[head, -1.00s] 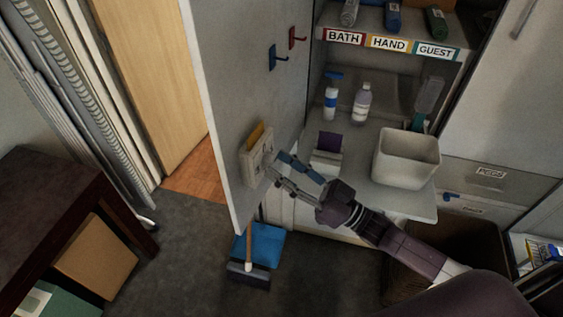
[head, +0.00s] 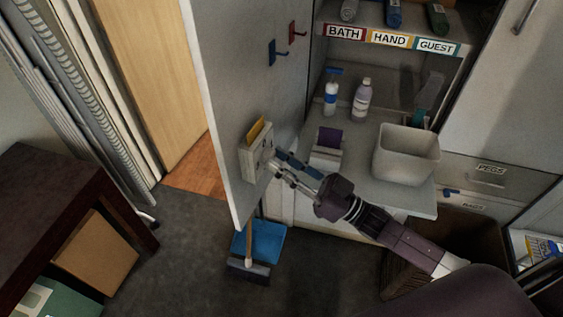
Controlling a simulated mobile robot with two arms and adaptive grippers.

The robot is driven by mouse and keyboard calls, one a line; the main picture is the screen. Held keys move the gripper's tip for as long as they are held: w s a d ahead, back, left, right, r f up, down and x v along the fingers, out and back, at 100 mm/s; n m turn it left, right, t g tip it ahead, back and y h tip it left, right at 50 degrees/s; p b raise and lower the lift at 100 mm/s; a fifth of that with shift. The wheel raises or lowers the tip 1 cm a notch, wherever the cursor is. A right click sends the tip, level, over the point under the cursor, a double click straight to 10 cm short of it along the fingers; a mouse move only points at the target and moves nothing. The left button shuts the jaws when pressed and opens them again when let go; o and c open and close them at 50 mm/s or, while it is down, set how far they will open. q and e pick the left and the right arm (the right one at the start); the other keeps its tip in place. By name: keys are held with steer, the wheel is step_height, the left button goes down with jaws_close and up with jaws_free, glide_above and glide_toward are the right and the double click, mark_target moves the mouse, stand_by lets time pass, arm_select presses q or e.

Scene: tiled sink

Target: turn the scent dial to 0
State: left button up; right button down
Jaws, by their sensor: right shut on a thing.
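A pale scent box (head: 256,149) with a yellow card sticking out of its top is fixed low on the inner face of the open cabinet door. My right gripper (head: 277,165) reaches in from the lower right, and its fingertips are at the front of the box. It is shut on what appears to be the scent dial, which the fingers mostly hide. I cannot read the dial's number from here. My left gripper is not in view.
The open door (head: 232,100) carries a blue hook (head: 277,52) and a red hook (head: 296,33). A white bin (head: 405,155), a spray bottle (head: 331,95) and a purple bottle (head: 362,98) stand on the cabinet shelf. A broom and blue dustpan (head: 262,245) are below.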

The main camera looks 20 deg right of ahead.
steer(key=n+g+b, duration=0.1)
steer(key=n, duration=0.1)
steer(key=n+y+b, duration=0.1)
steer(key=n+b, duration=0.1)
steer(key=n, duration=0.1)
steer(key=shift+w+d+f+g, duration=0.1)
steer(key=shift+f+g, duration=0.1)
steer(key=shift+g, duration=0.2)
steer(key=n+g+b, duration=0.1)
steer(key=n, duration=0.1)
steer(key=n+g+y+b, duration=0.1)
steer(key=n, duration=0.2)
steer(key=n+g+b, duration=0.1)
steer(key=n, duration=0.1)
steer(key=shift+w+d+r+n+g+y, duration=0.15)
steer(key=shift+r+n+g+y, duration=0.05)
steer(key=shift+n+g+y, duration=0.1)
steer(key=n+g+b, duration=0.2)
steer(key=n, duration=0.3)
steer(key=shift+r, duration=0.15)
steer(key=shift+r+n+g+h+b, duration=0.1)
steer(key=shift+n+g+h+b, duration=0.3)
steer(key=shift+n, duration=0.75)
steer(key=shift+r+n+g+h+b, duration=0.1)
steer(key=shift+n+g+h+b, duration=0.25)
steer(key=shift+n, duration=0.8)
steer(key=c, duration=1.6)
jaws_free()
steer(key=shift+d, duration=0.15)
